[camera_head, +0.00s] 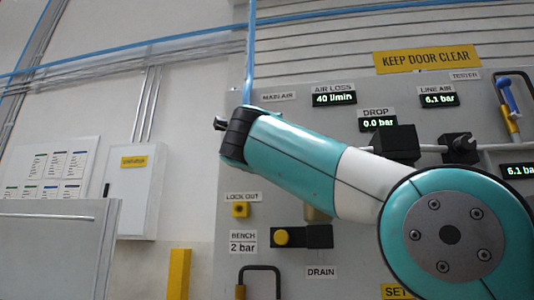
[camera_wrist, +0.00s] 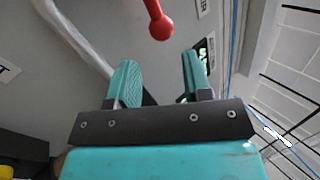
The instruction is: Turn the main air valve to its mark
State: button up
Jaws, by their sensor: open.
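The MAIN AIR label (camera_head: 278,97) is on the grey panel in the head view, just right of the blue hose. My arm's dark wrist end is just below and left of it and hides the panel there, so I cannot make out the valve in that view. In the wrist view a red ball-ended handle (camera_wrist: 161,25), seemingly the main air valve's, hangs in from the top edge. My gripper (camera_wrist: 160,62) is open and empty. Its two teal fingers point toward the red handle, which appears beyond the fingertips and not between them. No mark for the valve is discernible.
A pale pipe (camera_wrist: 75,38) runs left of the fingers in the wrist view. In the head view, black valve blocks (camera_head: 396,144) and a blue-handled lever (camera_head: 507,95) are to the right. A yellow button (camera_head: 281,237) and a black handle (camera_head: 259,270) are below my arm.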

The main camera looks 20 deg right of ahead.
jog(key=b+v, duration=0.2)
jog(key=v, duration=0.6)
jog(key=shift+b, duration=0.3)
jog(key=shift+s, duration=0.15)
